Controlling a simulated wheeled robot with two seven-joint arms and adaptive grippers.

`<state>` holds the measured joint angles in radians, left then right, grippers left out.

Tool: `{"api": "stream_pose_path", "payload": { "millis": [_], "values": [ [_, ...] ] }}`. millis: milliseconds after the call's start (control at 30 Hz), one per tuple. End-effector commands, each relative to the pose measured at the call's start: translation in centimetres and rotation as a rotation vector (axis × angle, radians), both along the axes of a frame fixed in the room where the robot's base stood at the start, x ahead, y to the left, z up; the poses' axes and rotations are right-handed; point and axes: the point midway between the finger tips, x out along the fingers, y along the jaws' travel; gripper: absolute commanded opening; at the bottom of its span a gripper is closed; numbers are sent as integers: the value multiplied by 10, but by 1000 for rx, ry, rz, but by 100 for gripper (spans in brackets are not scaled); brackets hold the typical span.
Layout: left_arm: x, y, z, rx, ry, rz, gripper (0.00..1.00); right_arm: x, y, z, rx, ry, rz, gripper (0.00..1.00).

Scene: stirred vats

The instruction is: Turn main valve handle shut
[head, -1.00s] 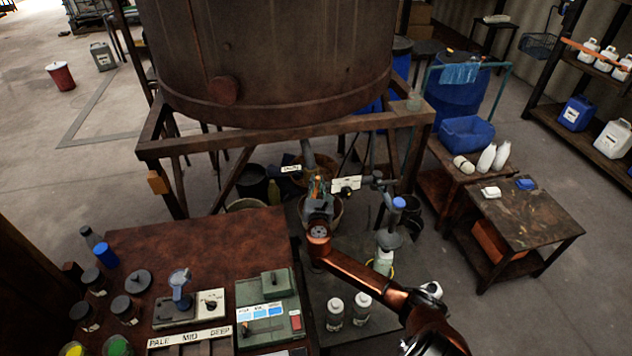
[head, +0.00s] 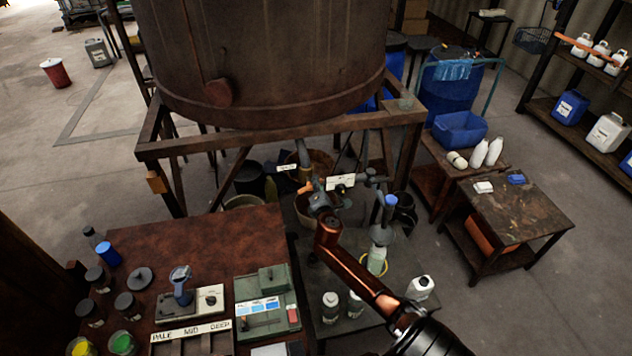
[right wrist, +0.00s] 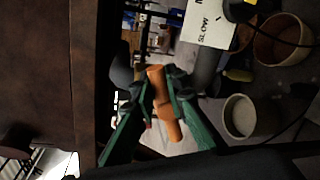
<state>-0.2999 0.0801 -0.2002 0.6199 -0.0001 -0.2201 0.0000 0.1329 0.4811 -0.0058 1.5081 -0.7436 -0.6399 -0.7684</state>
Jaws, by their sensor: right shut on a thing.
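The orange main valve handle (head: 306,186) sits on the pipework below the big rusty vat (head: 265,60). My right gripper (head: 316,200) reaches it from the front and partly hides it. In the right wrist view, the green fingers of the right gripper (right wrist: 161,92) are closed on the orange handle (right wrist: 156,76), one on each side. The handle's ends stick out past the fingers. The pipe (head: 304,155) comes down behind it. My left gripper is not in view.
A white sign (head: 340,182), reading "SLOW" in the wrist view, is close right of the valve. A funnel on a bottle (head: 376,258) stands near my right forearm. White bottles (head: 331,306) and a red-brown bench (head: 200,240) are in front. Buckets (right wrist: 240,116) lie below.

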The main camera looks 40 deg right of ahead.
Motion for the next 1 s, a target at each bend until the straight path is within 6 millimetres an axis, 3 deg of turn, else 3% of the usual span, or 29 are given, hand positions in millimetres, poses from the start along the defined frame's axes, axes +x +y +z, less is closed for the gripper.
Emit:
{"api": "stream_pose_path", "payload": {
  "millis": [500, 1000],
  "values": [
    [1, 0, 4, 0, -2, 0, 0, -2, -2, -13, 334, -180, 0, 0],
    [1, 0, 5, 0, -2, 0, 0, -2, -2, -16, 420, -227, 0, 0]
  ]
}}
